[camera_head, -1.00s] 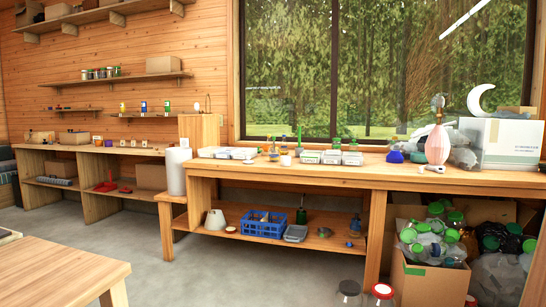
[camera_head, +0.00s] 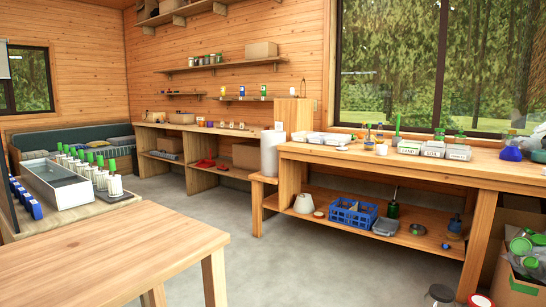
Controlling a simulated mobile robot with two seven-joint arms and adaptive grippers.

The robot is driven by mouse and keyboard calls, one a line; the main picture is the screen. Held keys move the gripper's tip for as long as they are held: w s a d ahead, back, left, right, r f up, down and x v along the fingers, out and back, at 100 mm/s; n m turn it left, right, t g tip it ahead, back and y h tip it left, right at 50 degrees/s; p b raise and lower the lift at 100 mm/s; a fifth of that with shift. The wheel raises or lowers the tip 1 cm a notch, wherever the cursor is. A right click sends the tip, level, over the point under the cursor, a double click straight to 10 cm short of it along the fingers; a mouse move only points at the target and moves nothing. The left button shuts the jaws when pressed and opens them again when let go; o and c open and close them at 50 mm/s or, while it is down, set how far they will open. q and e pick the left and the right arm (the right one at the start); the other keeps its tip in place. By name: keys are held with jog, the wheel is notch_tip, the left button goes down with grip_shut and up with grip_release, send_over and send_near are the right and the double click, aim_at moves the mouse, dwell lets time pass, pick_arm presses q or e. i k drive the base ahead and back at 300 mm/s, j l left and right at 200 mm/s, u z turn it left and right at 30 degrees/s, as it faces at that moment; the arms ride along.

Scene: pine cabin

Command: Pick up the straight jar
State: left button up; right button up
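I cannot tell which vessel is the straight jar. Several small jars (camera_head: 204,60) stand in a row on the upper wall shelf. Several white containers with green tops (camera_head: 115,184) stand at the far left, beside a grey-white trough. Neither of my grippers is in view.
A wooden table (camera_head: 120,262) fills the near left. A long workbench (camera_head: 345,157) runs under the window, with a blue crate (camera_head: 353,215) on its lower shelf. A cardboard box (camera_head: 515,284) stands at lower right. Grey floor (camera_head: 290,265) lies clear between table and bench.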

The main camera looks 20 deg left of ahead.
aim_at(370, 139)
jog(key=i+z, duration=0.25)
jog(key=z, duration=0.2)
jog(key=i+z, duration=0.25)
jog(key=z, duration=0.15)
jog(key=i+j+z, duration=0.2)
jog(key=z, duration=0.25)
jog(key=i+j+z, duration=0.15)
jog(key=i+j, duration=0.25)
jog(key=i+j+z, duration=0.1)
jog(key=i+j, duration=0.3)
jog(key=j, duration=0.25)
